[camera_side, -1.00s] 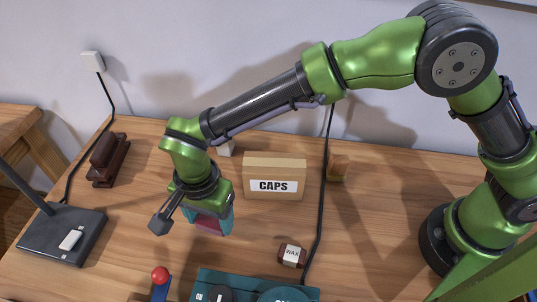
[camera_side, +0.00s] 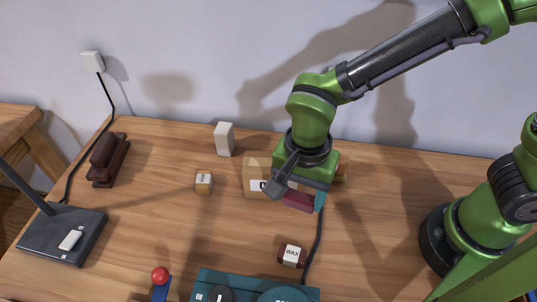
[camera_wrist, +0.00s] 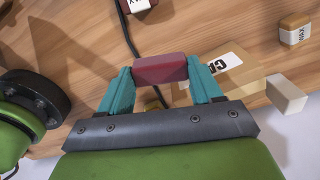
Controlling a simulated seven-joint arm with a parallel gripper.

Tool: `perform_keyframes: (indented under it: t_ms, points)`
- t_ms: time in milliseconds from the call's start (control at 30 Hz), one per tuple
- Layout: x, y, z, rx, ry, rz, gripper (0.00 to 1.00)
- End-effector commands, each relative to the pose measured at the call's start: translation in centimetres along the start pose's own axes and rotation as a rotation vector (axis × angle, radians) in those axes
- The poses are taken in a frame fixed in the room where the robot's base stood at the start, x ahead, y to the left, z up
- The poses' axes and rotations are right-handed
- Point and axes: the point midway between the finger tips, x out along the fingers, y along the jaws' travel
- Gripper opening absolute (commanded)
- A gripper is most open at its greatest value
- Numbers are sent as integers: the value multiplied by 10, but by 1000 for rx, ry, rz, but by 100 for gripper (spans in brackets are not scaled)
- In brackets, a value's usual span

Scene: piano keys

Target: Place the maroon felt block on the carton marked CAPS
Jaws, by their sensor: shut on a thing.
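My gripper (camera_wrist: 160,78) is shut on the maroon felt block (camera_wrist: 160,68), which sits between its teal fingertips. In the side view the block (camera_side: 297,201) hangs below my gripper (camera_side: 303,198), held above the table near the carton's right end. The carton marked CAPS (camera_side: 252,170) stands on the table, its right part and most of its label hidden behind my gripper. In the wrist view the carton (camera_wrist: 241,72) lies below and right of the block, partly behind the right finger. Its top looks bare where visible.
A tan WAX block (camera_side: 203,183) and a white block (camera_side: 224,139) stand left of the carton. A dark red WAX block (camera_side: 291,255) is in front, beside the black cable (camera_side: 309,258). A tan object (camera_side: 343,168) is partly hidden behind my gripper. A teal device (camera_side: 255,285) sits at the front.

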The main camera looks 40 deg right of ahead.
Motion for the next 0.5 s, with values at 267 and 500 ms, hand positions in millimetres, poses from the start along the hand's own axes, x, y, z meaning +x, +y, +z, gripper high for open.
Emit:
perform_keyframes:
  t_ms: [267,500]
  points:
    - [-60,48,-68,-51,0,-5,36]
    - [-63,81,-74,-204,-1,1,36]
